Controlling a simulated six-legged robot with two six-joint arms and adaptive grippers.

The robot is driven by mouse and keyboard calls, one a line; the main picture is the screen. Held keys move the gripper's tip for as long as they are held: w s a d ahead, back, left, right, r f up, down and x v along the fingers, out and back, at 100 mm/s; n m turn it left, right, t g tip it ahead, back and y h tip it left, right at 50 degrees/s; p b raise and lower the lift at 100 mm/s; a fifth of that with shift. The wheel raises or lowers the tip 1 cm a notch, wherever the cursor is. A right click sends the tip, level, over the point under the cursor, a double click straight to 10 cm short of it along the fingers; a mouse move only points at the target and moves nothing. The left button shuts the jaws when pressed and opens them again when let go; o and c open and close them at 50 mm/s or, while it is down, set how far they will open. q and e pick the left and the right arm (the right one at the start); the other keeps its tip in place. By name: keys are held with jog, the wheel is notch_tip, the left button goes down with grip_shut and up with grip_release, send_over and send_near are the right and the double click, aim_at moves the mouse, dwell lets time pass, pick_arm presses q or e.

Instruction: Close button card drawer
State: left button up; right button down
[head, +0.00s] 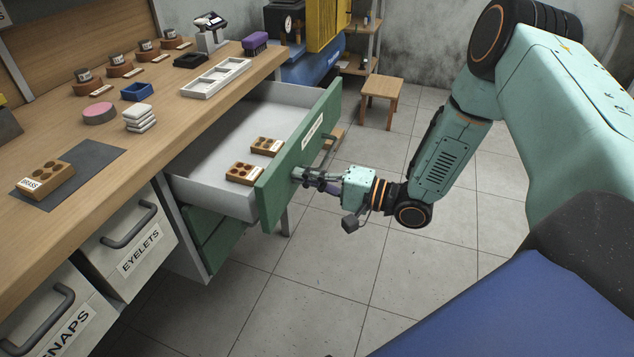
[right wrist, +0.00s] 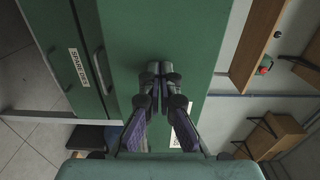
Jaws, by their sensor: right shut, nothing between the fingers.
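The drawer stands pulled out from the bench in the head view, with its green front (head: 277,187) facing right and a white label and bar handle on it. Its pale tray (head: 205,160) holds two wooden blocks with round holes, one nearer (head: 243,173) and one farther (head: 268,146). My right gripper (head: 299,176) is shut and empty, its fingertips at the outer face of the front, beside the handle. In the right wrist view the closed fingertips (right wrist: 159,72) point at the green front (right wrist: 185,30); I cannot tell whether they touch. My left gripper is not in view.
The benchtop (head: 190,110) holds a white tray (head: 216,78), a brass-labelled block (head: 45,180) and several small items. Bins labelled eyelets (head: 135,235) and snaps (head: 60,310) are below. A wooden stool (head: 382,90) stands behind.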

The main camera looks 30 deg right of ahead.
jog(key=b+x, duration=0.6)
jog(key=x, duration=1.2)
jog(key=shift+w+a+f, duration=0.1)
jog(key=shift+w+a, duration=0.1)
jog(key=shift+a, duration=0.1)
jog(key=shift+x, duration=0.8)
jog(key=shift+r, duration=0.3)
